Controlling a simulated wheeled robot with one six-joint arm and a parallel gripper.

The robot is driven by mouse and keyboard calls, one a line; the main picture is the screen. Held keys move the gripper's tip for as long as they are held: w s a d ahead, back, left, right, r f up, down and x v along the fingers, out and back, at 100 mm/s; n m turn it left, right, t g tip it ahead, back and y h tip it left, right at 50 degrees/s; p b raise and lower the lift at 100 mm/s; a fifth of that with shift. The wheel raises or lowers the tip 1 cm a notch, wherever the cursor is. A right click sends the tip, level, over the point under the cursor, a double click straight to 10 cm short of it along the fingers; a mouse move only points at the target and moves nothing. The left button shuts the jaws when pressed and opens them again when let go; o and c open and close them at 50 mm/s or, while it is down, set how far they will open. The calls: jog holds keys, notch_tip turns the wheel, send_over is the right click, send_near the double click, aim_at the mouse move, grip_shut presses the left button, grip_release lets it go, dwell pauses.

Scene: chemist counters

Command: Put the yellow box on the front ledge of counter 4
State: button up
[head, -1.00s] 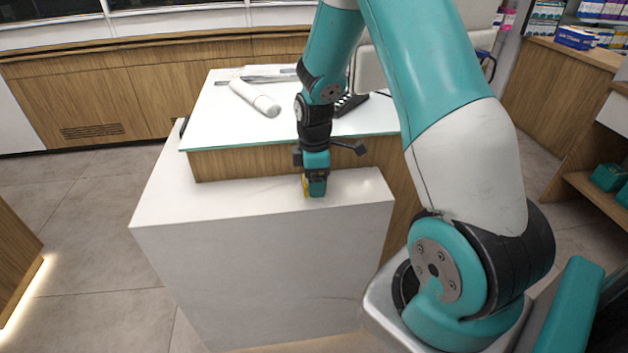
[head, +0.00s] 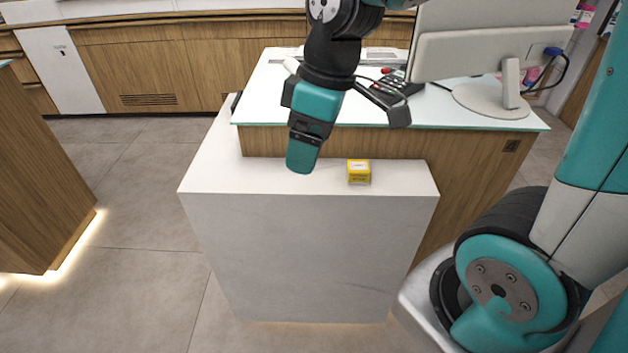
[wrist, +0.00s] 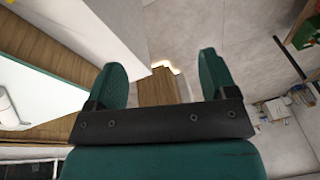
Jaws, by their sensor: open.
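The yellow box (head: 358,171) rests on the white front ledge (head: 250,180) of the counter, right of the ledge's middle, near its front edge. It stands free of my gripper. My gripper (head: 302,158) is to the left of the box in the head view, above the ledge and apart from the box. In the wrist view my gripper (wrist: 160,85) is open, with its two green fingers spread and nothing between them. The box does not show in the wrist view.
Behind the ledge is a raised glass-topped counter (head: 270,110) with a monitor (head: 490,55) and a telephone (head: 395,82). Another wooden counter (head: 40,180) stands at the left. Grey floor (head: 140,220) lies open between them.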

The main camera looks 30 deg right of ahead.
jog(key=s+a+r+m+y, duration=0.1)
jog(key=s+a+r, duration=0.1)
jog(key=s+a, duration=0.5)
jog(key=s, duration=0.3)
jog(key=shift+s+m+g+y, duration=0.25)
jog(key=shift+m+g+y, duration=0.05)
jog(key=shift+g, duration=0.1)
jog(key=shift+r, duration=0.2)
jog(key=shift+r+p, duration=0.4)
jog(key=shift+p, duration=0.15)
